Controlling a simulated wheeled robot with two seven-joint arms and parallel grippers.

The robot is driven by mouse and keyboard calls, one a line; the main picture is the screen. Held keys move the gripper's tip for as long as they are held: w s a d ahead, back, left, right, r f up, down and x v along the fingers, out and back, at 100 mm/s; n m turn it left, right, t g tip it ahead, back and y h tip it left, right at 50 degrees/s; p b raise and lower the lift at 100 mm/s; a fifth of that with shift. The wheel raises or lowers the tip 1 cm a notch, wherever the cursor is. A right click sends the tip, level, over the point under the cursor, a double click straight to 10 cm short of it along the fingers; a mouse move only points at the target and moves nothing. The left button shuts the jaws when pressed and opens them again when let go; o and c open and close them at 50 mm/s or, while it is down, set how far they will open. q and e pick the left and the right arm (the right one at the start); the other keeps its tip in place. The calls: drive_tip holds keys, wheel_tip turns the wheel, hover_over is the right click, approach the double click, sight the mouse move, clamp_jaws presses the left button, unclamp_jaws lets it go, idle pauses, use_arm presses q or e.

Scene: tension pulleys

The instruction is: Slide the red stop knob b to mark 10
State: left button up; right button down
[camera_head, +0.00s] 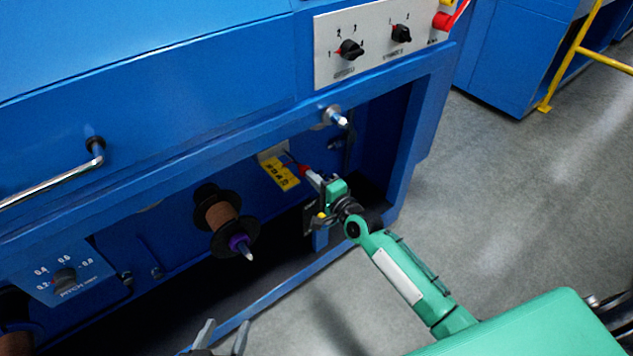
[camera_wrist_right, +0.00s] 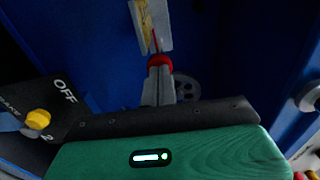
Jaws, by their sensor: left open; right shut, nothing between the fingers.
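The red stop knob b (camera_head: 303,169) is inside the blue machine's open bay, beside a yellow scale plate (camera_head: 280,172) with dark marks. Its mark numbers are too small to read. In the right wrist view the red knob (camera_wrist_right: 160,61) sits right at the tips of my right gripper (camera_wrist_right: 159,72). My right gripper (camera_head: 313,178) is shut with nothing between its fingers. I cannot tell whether the tips touch the knob. The scale plate (camera_wrist_right: 148,22) lies behind the knob there. My left gripper (camera_head: 225,328) is open and empty at the bottom edge of the head view.
A brown spool (camera_head: 221,215) with black flanges stands left of the knob. The bay's blue frame (camera_head: 385,92) surrounds my right gripper. A black OFF plate with a yellow knob (camera_wrist_right: 38,119) is close by at left. Grey floor (camera_head: 500,200) is clear at right.

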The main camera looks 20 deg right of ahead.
sight(298, 164)
use_arm(q)
drive_tip(key=shift+d+r+t, duration=0.25)
drive_tip(key=shift+r+t, duration=0.05)
drive_tip(key=shift+r, duration=0.1)
use_arm(e)
drive_tip(key=x, duration=0.3)
drive_tip(key=shift+r, duration=0.25)
drive_tip(key=shift+r, duration=0.1)
use_arm(q)
drive_tip(key=shift+s+f, duration=0.1)
